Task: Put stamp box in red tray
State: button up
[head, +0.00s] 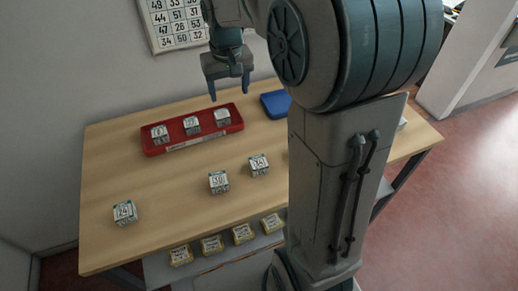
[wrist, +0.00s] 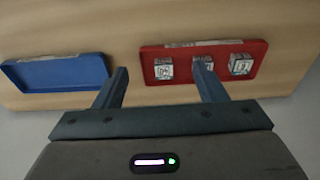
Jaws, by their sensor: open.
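The red tray (head: 176,146) lies at the back of the wooden table with three small numbered white boxes standing in a row in it, such as the left one (head: 160,134). The tray (wrist: 155,71) and its boxes also show in the wrist view, the middle box partly behind a finger. More numbered boxes stand on the table: one at front left (head: 124,212), one near the middle (head: 219,182), one right of that (head: 259,165). I cannot tell which is the stamp box. My gripper (head: 229,93) is open and empty above the tray's back right; its fingers (wrist: 165,82) point down.
A blue tray (head: 275,103) lies right of the red one; it looks empty in the wrist view (wrist: 55,73). Several yellow labelled blocks (head: 212,244) sit on a lower shelf at the front. A number calendar (head: 178,22) hangs on the wall.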

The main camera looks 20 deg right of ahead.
jog(key=s+f+t, duration=0.1)
jog(key=s+t, duration=0.1)
jog(key=s, duration=1.8)
jog(key=shift+s+f, duration=0.4)
